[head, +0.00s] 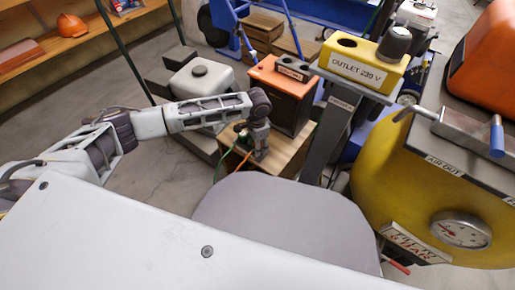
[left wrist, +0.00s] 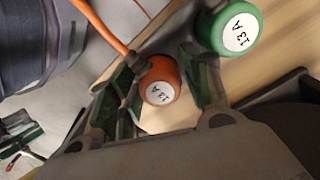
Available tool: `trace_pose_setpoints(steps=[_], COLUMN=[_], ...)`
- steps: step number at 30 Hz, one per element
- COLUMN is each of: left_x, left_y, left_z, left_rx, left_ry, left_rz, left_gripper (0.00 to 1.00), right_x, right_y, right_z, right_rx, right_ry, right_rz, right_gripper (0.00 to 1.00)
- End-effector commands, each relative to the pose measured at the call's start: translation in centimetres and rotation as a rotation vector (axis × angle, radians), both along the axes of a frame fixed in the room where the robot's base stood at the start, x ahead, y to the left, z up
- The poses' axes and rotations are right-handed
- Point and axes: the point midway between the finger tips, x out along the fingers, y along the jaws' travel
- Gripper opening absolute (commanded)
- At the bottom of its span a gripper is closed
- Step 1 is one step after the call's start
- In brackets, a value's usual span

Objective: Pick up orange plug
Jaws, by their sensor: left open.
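The orange plug (left wrist: 161,82), marked 13 A, shows in the left wrist view with its orange cable running up to the left. It lies between the two fingers of my left gripper (left wrist: 163,62); the fingers are open, and there is a gap on the right side. The green plug (left wrist: 232,28), also marked 13 A, is just beyond the right finger. In the head view my left gripper (head: 252,143) is low over a wooden box (head: 287,150). It hides the plugs there; an orange cable (head: 241,162) shows beside it. My right gripper is not in view.
An orange-topped black battery (head: 286,92) stands close behind the gripper. A grey post holds a yellow outlet box (head: 362,65) to the right. A yellow tank (head: 420,190) with a gauge fills the right side. A white container (head: 202,77) stands behind the arm.

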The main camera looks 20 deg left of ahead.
Motion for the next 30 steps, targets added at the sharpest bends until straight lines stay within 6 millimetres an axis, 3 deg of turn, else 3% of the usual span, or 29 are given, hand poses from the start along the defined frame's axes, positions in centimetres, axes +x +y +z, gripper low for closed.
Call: trace_pose_setpoints(steps=[14,23,30], left_x=[0.02,0.01,0.02], left_y=[-0.02,-0.01,-0.02], left_z=[-0.06,-0.07,-0.04], left_rx=[-0.001,-0.001,-0.001], left_ry=[-0.001,-0.001,-0.001], left_rz=[0.0,0.0,0.0], left_gripper=[0.48,0.14,0.12], right_x=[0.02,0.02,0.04], right_y=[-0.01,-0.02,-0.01], right_z=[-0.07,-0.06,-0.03], right_rx=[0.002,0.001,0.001], right_ry=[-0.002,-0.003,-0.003], right_rz=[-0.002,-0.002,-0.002], right_gripper=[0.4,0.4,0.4])
